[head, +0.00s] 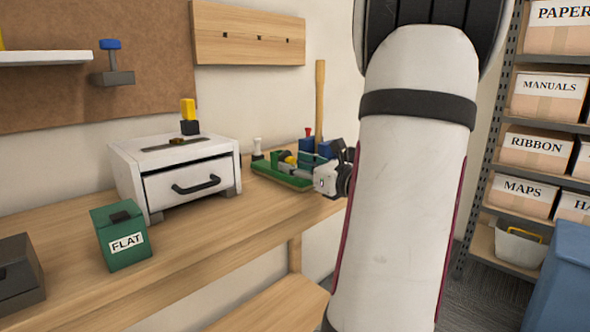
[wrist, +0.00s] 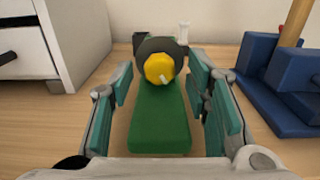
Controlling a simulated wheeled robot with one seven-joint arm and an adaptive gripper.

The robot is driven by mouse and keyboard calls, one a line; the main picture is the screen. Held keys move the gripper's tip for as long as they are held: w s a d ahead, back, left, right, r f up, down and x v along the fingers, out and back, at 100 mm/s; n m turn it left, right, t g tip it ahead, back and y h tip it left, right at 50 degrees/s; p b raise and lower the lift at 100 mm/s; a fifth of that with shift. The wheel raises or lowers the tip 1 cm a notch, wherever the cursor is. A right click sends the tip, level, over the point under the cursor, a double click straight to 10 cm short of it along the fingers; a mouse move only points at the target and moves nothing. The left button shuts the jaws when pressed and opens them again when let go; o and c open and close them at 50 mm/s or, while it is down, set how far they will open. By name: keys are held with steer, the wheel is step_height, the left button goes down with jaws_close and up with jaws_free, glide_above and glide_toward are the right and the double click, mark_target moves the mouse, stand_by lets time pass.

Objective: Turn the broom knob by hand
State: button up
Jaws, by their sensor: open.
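A yellow knob (wrist: 159,68) with a small white pointer sits on a dark round mount above a green base (wrist: 160,115). The pointer is toward the lower right of the knob face in the wrist view. My gripper (wrist: 161,82) is open, its teal-padded fingers on the left and right of the base, with the knob ahead between them. No touch on the knob shows. In the head view the knob (head: 289,160) is small and partly hidden by my gripper and nearby parts. A wooden pole (head: 320,100), perhaps a broom handle, stands behind it.
A blue block (wrist: 275,75) holding the pole stands close to the right finger. A white drawer unit (head: 180,172) is at left on the wooden bench (head: 215,235). A small white post (wrist: 183,33) stands behind the knob. A green FLAT box (head: 122,237) is nearer the front.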

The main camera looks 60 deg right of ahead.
steer(key=shift+w, duration=0.35)
steer(key=shift+c, duration=0.6)
jaws_close()
steer(key=shift+n+b, duration=0.4)
steer(key=shift+b, duration=0.05)
steer(key=n+b, duration=0.3)
steer(key=shift+f, duration=0.1)
steer(key=shift+d+n+b, duration=0.1)
steer(key=shift+n+b, duration=1)
